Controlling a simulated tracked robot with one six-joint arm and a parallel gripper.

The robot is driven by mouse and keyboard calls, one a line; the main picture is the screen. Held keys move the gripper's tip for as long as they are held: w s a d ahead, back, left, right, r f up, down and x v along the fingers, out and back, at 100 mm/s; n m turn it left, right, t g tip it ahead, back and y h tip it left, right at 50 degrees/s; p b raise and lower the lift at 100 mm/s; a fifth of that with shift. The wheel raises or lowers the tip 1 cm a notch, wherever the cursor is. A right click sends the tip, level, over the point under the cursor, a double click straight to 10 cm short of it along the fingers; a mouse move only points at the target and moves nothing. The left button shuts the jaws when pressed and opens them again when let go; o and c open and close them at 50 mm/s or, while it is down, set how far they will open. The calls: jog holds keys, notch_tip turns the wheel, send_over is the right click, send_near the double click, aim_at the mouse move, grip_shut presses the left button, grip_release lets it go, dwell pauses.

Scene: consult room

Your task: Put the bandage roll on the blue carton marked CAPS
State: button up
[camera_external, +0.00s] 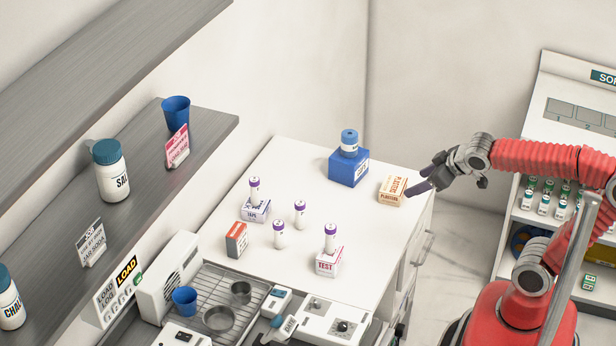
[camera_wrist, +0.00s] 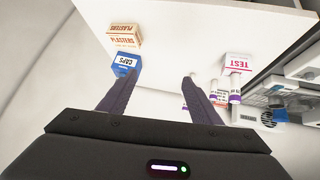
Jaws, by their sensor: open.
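The blue carton (camera_external: 348,170) stands near the back right of the white counter. In the wrist view the blue carton (camera_wrist: 125,63) shows the word CAPS. A short blue and white cylinder, which looks like the bandage roll (camera_external: 349,140), stands upright on top of the carton in the external view. I cannot make out the roll in the wrist view. My gripper (camera_external: 424,177) is at the right edge of the counter, right of the carton and apart from it. In the wrist view my gripper (camera_wrist: 160,77) is open with nothing between its fingers.
A plasters box (camera_external: 391,192) lies between the blue carton and my gripper. Purple-capped tubes (camera_external: 300,213) stand mid-counter, one on the TEST carton (camera_external: 327,263). An orange-white box (camera_external: 237,239) and wire rack (camera_external: 232,290) are further left.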

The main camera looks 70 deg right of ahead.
jog(key=s+a+f+n+g+y, duration=0.1)
jog(key=s+a+f+g+y, duration=0.1)
jog(key=s+a, duration=0.7)
notch_tip(320, 180, down, 2)
jog(key=shift+s+a+f+n+y, duration=0.15)
jog(key=shift+s+n+y, duration=0.3)
jog(key=shift+s, duration=0.2)
